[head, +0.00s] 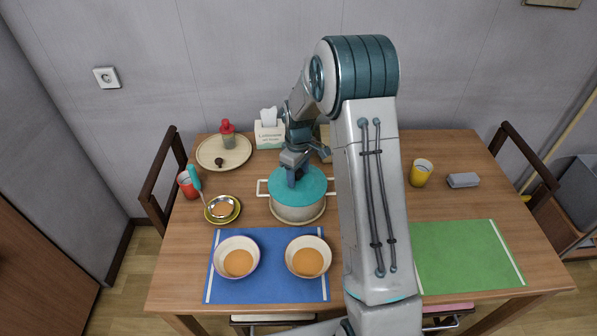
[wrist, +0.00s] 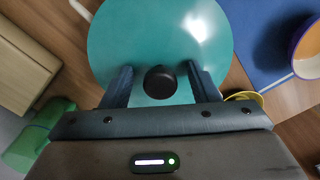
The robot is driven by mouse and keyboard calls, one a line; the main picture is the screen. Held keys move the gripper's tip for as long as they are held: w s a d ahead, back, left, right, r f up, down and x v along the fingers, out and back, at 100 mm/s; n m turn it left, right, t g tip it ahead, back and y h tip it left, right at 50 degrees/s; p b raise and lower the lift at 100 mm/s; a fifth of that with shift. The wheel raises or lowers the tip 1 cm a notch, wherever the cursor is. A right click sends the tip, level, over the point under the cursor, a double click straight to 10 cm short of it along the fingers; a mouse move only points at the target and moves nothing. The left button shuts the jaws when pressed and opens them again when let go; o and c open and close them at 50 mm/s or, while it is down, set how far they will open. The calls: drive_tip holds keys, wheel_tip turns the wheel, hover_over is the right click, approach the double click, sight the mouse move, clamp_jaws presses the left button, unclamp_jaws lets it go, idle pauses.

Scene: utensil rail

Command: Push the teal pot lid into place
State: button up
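The teal pot lid (head: 315,187) lies on top of the cream pot (head: 298,213) at the middle of the table. I cannot tell whether it sits fully flush on the rim. My gripper (head: 293,182) points down over the lid. In the wrist view the lid (wrist: 160,35) fills the upper middle, and my gripper (wrist: 160,68) is open, one finger on each side of the black knob (wrist: 160,82), with gaps between. The pot body is hidden beneath the lid in the wrist view.
Two bowls (head: 239,240) stand on the blue mat (head: 270,295) in front of the pot. A small yellow-rimmed dish (head: 210,219) is to the left. A tissue box (head: 266,137) stands behind. A yellow cup (head: 421,172) is to the right. The green mat (head: 470,260) is clear.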

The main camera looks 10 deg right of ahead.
wheel_tip(320, 180, up, 14)
drive_tip(key=b, duration=0.1)
idle(0.5)
drive_tip(key=s+r+m+t, duration=0.1)
drive_tip(key=s+m, duration=0.3)
drive_tip(key=s, duration=1)
drive_tip(key=s+r+m+t, duration=0.2)
drive_tip(key=s+r+m, duration=0.1)
drive_tip(key=s, duration=1.1)
drive_tip(key=shift+s+r+m, duration=0.3)
drive_tip(key=shift+s+m, duration=0.05)
drive_tip(key=shift+m, duration=0.45)
